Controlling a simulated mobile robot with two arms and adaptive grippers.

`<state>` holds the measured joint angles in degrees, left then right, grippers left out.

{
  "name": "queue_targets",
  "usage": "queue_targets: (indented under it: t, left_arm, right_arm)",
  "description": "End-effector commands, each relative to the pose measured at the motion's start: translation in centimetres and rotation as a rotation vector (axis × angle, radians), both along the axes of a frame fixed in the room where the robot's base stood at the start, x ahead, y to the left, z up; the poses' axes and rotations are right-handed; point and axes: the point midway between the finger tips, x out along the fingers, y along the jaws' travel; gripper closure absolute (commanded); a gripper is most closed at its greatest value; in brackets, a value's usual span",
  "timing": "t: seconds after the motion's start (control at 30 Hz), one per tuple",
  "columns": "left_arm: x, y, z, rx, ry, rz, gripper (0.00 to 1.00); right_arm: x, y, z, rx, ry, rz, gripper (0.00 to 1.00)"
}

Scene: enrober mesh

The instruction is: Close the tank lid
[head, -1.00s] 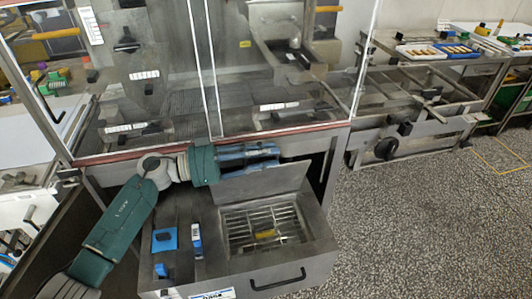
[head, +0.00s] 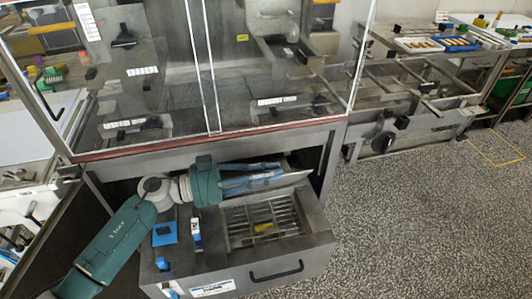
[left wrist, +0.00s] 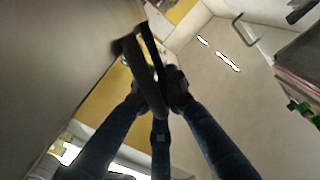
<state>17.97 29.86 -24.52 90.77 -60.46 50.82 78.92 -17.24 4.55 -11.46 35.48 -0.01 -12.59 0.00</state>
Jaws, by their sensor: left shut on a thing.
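The tank (head: 315,246) is a grey steel box pulled out below the glass-fronted machine, with a black handle on its front. Its right part is open, and a wire grate (head: 285,214) with a small yellow thing on it shows inside. The lid (head: 288,181) is tilted up over the back of the opening and shows almost edge-on, as a narrow grey strip. My left gripper (head: 262,178) is shut on the lid's edge, behind the grate. In the left wrist view the fingers (left wrist: 155,92) close around a dark, narrow piece. My right gripper does not show.
A blue square piece (head: 164,233) and a blue-and-white piece (head: 196,231) stand on the tank's left part. The machine's glass front (head: 150,70) rises just behind my left arm. Speckled floor (head: 420,220) at the right is clear.

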Motion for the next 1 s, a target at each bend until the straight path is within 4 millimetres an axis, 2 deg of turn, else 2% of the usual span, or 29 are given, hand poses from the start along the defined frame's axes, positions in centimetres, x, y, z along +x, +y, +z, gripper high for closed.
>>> queue_targets:
  t: [0.03, 0.2, 0.4, 0.7, 1.0]
  left_arm:
    - [-1.0, -0.3, -0.6, 0.012, -0.034, -0.002, 1.0]
    - [-3.6, -1.1, -2.6, 0.05, -0.152, -0.002, 1.0]
    - [-5.7, -1.8, -4.6, 0.081, -0.251, -0.001, 1.0]
    - [-7.2, -2.3, -6.3, 0.08, -0.248, -0.002, 1.0]
    - [-7.3, -2.4, -6.5, 0.08, -0.247, -0.002, 1.0]
  right_arm:
    - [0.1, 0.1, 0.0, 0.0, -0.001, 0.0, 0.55]
    - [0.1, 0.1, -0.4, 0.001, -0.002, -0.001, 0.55]
    - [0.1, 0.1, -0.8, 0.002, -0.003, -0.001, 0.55]
    - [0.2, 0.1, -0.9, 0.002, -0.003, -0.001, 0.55]
    - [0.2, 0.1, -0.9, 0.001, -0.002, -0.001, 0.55]
